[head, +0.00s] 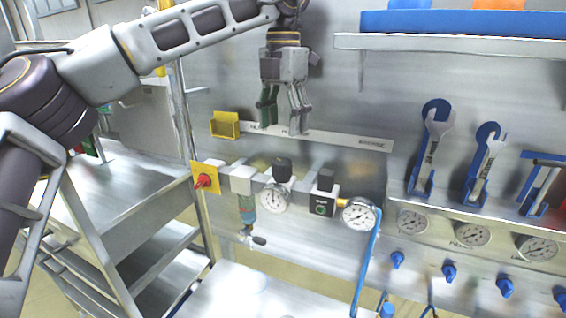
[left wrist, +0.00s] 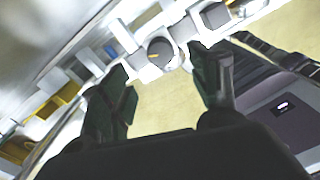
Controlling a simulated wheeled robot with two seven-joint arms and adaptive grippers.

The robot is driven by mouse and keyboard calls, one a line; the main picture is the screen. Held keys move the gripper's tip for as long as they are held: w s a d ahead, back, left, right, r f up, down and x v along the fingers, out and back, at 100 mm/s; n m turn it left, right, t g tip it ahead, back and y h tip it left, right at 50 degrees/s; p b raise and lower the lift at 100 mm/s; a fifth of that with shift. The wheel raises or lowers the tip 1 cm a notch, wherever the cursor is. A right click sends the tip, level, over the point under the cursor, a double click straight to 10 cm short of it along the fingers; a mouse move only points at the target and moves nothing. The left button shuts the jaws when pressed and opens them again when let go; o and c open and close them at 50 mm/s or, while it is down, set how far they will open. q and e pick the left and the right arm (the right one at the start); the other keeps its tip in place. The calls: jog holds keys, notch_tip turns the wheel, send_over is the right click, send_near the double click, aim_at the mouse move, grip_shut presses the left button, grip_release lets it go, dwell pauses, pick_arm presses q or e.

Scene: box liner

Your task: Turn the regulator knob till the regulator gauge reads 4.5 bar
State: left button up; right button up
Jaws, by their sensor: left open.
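The regulator knob (head: 283,166) is black and sits on top of the regulator in the line of fittings on the metal panel. The regulator gauge (head: 274,198) is a round white dial just below it; its reading is too small to tell. My left gripper (head: 281,122) points down above the knob, open and empty, with a gap between its fingertips and the knob. In the left wrist view a round grey knob top with an orange mark (left wrist: 160,50) shows between and beyond the open fingertips (left wrist: 158,62). My right gripper is not in view.
A red knob on a yellow plate (head: 203,181) is left of the regulator. A black block (head: 323,195) and a second gauge (head: 359,214) are to its right, with a blue hose (head: 367,262). A labelled strip (head: 345,140) and a yellow holder (head: 225,125) are near the gripper.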

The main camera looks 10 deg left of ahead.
aim_at(283, 161)
pick_arm(q)
notch_tip(283, 161, down, 10)
jog(key=shift+f+p, duration=0.25)
jog(key=shift+p, duration=0.55)
jog(key=c, duration=1)
jog(key=shift+m, duration=0.3)
